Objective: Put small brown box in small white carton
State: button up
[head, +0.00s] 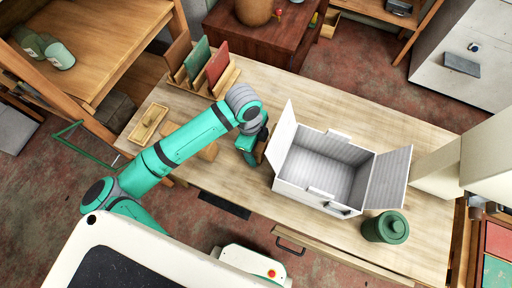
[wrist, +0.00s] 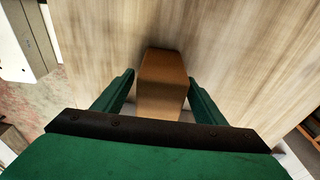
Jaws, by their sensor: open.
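The small brown box (wrist: 163,78) lies between the two fingers of my gripper (wrist: 160,92) in the wrist view, with a gap visible on each side near the fingertips. My gripper is open. In the head view my gripper (head: 253,146) is low over the table just left of the white carton, and only a brown sliver of the box (head: 261,153) shows beside it. The small white carton (head: 318,198) stands open on the table with its flaps spread out. Its inside looks empty.
The wooden table (head: 340,110) is clear behind the carton. A green canister (head: 385,228) stands at the carton's front right. A rack with folders (head: 203,75) and a small wooden tray (head: 148,122) are at the left. A white cabinet (head: 485,155) is at the right.

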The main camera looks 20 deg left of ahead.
jog(key=shift+c, duration=0.6)
jog(key=c, duration=1.3)
jog(key=shift+r, duration=0.1)
